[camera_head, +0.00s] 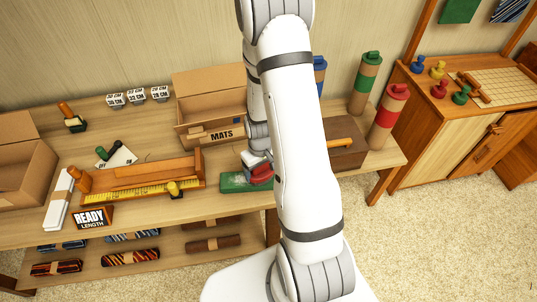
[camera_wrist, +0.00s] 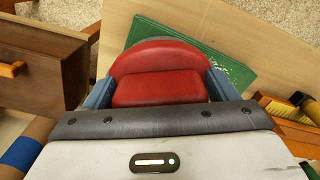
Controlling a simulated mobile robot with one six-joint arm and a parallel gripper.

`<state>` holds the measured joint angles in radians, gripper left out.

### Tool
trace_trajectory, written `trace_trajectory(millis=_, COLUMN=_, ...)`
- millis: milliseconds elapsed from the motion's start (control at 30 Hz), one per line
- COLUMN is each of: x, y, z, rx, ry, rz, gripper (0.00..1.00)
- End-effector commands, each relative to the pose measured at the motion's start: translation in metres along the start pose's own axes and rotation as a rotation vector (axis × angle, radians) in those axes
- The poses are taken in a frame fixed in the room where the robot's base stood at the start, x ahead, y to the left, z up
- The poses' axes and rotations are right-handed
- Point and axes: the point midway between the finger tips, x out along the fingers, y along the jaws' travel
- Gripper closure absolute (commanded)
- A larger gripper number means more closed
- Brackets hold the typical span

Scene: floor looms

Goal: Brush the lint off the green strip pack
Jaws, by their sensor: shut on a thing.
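The green strip pack (camera_head: 234,184) lies flat at the table's front edge, just left of my arm. In the wrist view the green pack (camera_wrist: 190,38) shows behind the held tool, with pale lint specks toward its right end. My gripper (camera_head: 254,161) is over the pack's right part. In the wrist view my gripper (camera_wrist: 158,76) is shut on a red padded tool, seemingly the lint brush (camera_wrist: 158,88). The red brush (camera_head: 262,175) is low at the pack; its underside is hidden, so I cannot tell if it touches.
Left of the pack are a yellow ruler (camera_head: 135,193) with a wooden fence and a READY LENGTH sign (camera_head: 92,217). A MATS box (camera_head: 210,100) stands behind. A brown drawer box (camera_head: 340,150) is right of my arm. The table's front edge is close.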

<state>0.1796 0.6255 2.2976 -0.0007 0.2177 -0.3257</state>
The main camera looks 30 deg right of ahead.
Motion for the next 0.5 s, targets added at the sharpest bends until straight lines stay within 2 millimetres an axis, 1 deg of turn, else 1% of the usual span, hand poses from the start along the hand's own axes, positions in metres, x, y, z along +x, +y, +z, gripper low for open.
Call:
trace_trajectory(millis=67, x=0.004, y=0.005, z=0.002, rx=-0.001, ry=-0.002, rz=-0.001, gripper=0.62)
trace_trajectory(millis=133, x=0.002, y=0.010, z=0.002, rx=-0.006, ry=-0.001, rz=0.000, gripper=0.62)
trace_trajectory(millis=200, x=-0.005, y=0.009, z=0.002, rx=-0.009, ry=-0.002, rz=-0.001, gripper=0.62)
trace_trajectory(millis=267, x=-0.024, y=0.009, z=0.001, rx=-0.010, ry=0.005, rz=0.002, gripper=0.62)
trace_trajectory(millis=333, x=-0.027, y=0.008, z=0.002, rx=-0.010, ry=0.000, rz=0.000, gripper=0.62)
trace_trajectory(millis=500, x=-0.042, y=0.008, z=0.002, rx=-0.010, ry=0.000, rz=0.000, gripper=0.62)
